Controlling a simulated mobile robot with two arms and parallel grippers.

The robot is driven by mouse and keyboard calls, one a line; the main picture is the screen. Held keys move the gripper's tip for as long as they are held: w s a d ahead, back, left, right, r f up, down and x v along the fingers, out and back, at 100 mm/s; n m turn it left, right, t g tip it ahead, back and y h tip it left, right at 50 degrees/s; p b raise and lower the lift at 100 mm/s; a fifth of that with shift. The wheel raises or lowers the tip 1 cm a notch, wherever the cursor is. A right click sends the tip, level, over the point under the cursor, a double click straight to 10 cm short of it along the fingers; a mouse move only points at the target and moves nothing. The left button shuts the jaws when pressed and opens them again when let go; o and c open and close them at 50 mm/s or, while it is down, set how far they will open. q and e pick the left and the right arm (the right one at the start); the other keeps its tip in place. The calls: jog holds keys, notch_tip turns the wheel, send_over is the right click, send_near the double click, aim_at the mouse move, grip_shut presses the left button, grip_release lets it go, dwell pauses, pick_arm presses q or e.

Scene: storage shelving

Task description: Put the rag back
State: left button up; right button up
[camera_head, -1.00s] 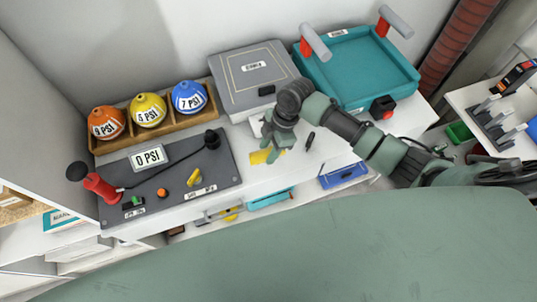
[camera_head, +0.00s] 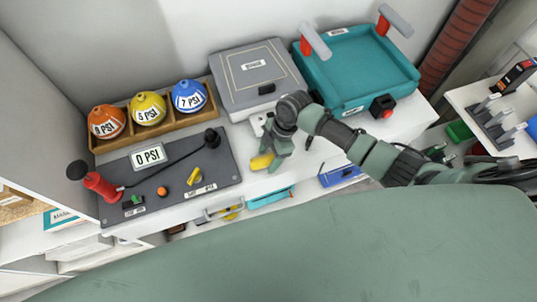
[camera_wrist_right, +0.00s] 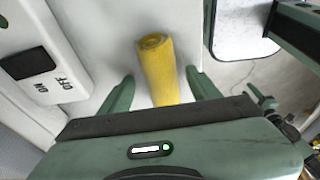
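The rag looks like a yellow roll (camera_head: 261,162) on the white counter near its front edge, partly covered by my right gripper. In the right wrist view the rolled yellow rag (camera_wrist_right: 157,68) lies between the two fingers, with a gap on each side. My right gripper (camera_head: 270,167) is open over the rag, and its spread fingers (camera_wrist_right: 161,92) also show in the wrist view. My left gripper is not in view.
A grey panel (camera_head: 222,172) with a lever and "0 PSI" sign lies left of the rag. Behind are a wooden rack (camera_head: 167,124) of coloured balls, a grey box (camera_head: 257,80) and a teal tray (camera_head: 365,70). An ON/OFF switch box (camera_wrist_right: 60,75) stands close to the gripper.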

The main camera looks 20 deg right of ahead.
jog(key=shift+r, duration=0.25)
jog(key=v, duration=1.2)
jog(key=shift+b, duration=0.45)
jog(key=shift+f, duration=0.1)
